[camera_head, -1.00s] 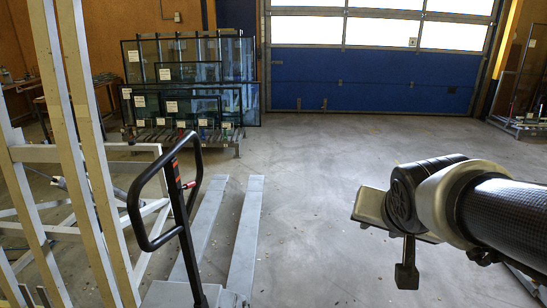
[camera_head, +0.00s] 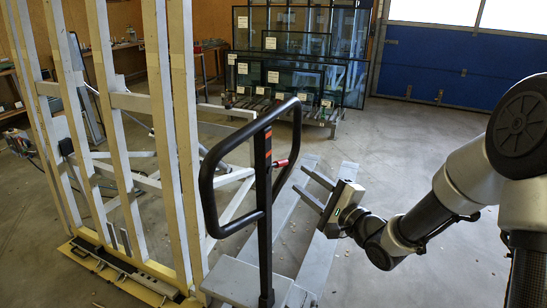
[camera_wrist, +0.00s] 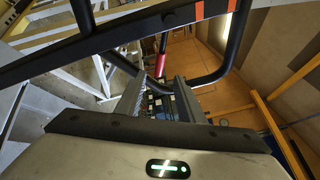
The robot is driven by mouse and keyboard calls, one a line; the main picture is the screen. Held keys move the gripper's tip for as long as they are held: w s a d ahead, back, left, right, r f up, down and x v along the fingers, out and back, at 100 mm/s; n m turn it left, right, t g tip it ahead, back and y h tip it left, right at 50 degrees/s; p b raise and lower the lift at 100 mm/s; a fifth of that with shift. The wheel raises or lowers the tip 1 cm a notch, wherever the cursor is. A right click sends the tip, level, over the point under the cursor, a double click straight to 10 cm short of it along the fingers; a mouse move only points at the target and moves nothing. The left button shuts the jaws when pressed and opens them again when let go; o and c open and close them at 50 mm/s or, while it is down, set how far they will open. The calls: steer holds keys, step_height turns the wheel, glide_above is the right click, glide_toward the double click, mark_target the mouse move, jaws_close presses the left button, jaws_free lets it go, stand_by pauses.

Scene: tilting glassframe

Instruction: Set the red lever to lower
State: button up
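The red lever (camera_head: 281,163) sticks out to the right from the upright stem of the black pallet jack handle (camera_head: 263,190), inside its loop. In the wrist view the red lever (camera_wrist: 163,55) shows beyond the fingertips, below the dark handle bar (camera_wrist: 140,30). My gripper (camera_head: 300,178) is open, its two fingers apart and pointing left at the lever from the right. In the wrist view my gripper (camera_wrist: 158,82) has a clear gap with nothing held. The fingertips look close to the lever, but I cannot tell whether they touch it.
The jack's grey forks (camera_head: 318,255) lie on the floor below my arm. A pale upright glass frame (camera_head: 160,130) stands to the left. A rack of glass panes (camera_head: 300,55) stands behind. Concrete floor on the right is open.

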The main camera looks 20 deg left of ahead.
mark_target(277, 164)
steer(key=x, duration=1.5)
steer(key=shift+w, duration=0.15)
steer(key=shift+c, duration=0.3)
jaws_close()
